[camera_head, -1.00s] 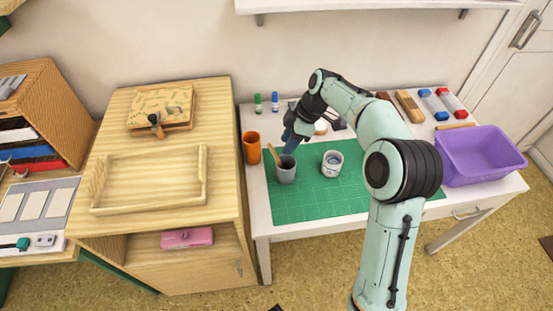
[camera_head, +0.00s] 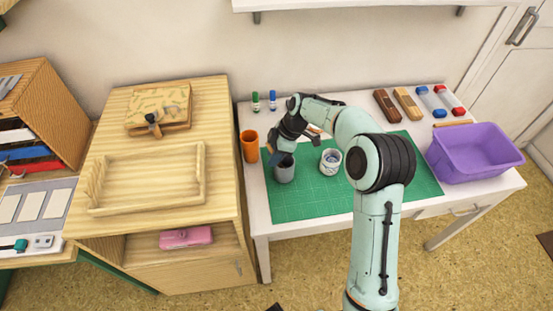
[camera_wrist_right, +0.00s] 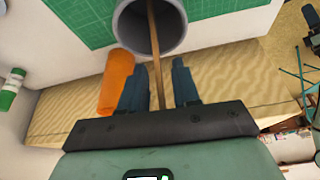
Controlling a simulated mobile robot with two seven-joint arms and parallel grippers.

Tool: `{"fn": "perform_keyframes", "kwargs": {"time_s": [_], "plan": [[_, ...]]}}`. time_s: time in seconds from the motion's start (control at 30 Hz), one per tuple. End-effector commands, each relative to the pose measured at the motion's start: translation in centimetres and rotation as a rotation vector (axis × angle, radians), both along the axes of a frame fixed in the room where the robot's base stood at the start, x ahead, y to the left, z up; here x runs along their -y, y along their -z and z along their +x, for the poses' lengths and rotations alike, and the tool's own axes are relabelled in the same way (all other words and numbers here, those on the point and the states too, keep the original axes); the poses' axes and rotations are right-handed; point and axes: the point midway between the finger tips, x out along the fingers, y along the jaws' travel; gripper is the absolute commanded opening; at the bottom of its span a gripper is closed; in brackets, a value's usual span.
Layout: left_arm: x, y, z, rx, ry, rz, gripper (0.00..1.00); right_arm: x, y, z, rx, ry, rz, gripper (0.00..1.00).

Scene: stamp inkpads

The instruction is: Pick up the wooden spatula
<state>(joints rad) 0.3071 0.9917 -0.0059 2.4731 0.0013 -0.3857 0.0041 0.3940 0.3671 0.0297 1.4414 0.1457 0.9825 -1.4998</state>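The wooden spatula (camera_wrist_right: 155,50) stands in a grey cup (camera_head: 285,171) on the green cutting mat (camera_head: 310,200). In the right wrist view the cup (camera_wrist_right: 178,45) shows its open mouth, and the spatula's thin handle runs from it toward my gripper. My right gripper (camera_wrist_right: 160,87) is open, with its two blue fingers on either side of the handle and gaps on both sides. In the head view my right gripper (camera_head: 276,156) is at the cup's rim and hides most of the spatula. My left gripper is not in view.
An orange cup (camera_head: 250,146) stands close left of the grey cup. A white jar (camera_head: 330,161) stands to its right on the mat. Green and blue small bottles (camera_head: 264,101) are behind. A purple bin (camera_head: 475,155) is at the right. The mat's front is clear.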

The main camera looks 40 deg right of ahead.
Motion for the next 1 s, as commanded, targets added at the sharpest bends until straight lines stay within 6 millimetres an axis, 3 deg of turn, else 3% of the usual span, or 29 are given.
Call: {"fn": "perform_keyframes", "kwargs": {"time_s": [0.03, 0.07, 0.1, 0.63, 0.83, 1.0], "plan": [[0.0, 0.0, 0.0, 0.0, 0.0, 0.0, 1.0, 0.0, 0.0, 0.0, 0.0, 0.0, 0.0, 0.12], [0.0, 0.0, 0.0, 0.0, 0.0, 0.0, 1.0, 0.0, 0.0, 0.0, 0.0, 0.0, 0.0, 0.03], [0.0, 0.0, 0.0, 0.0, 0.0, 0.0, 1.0, 0.0, 0.0, 0.0, 0.0, 0.0, 0.0, 0.0], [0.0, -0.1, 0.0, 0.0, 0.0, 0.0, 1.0, 0.0, -0.7, 0.0, 0.002, 0.0, 0.0, 0.0], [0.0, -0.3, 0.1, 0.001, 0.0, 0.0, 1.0, 0.1, -3.2, 0.0, 0.004, 0.001, -0.001, 0.0], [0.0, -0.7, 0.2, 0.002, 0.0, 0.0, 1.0, 0.1, -7.0, 0.1, 0.007, 0.001, -0.002, 0.0]]}}
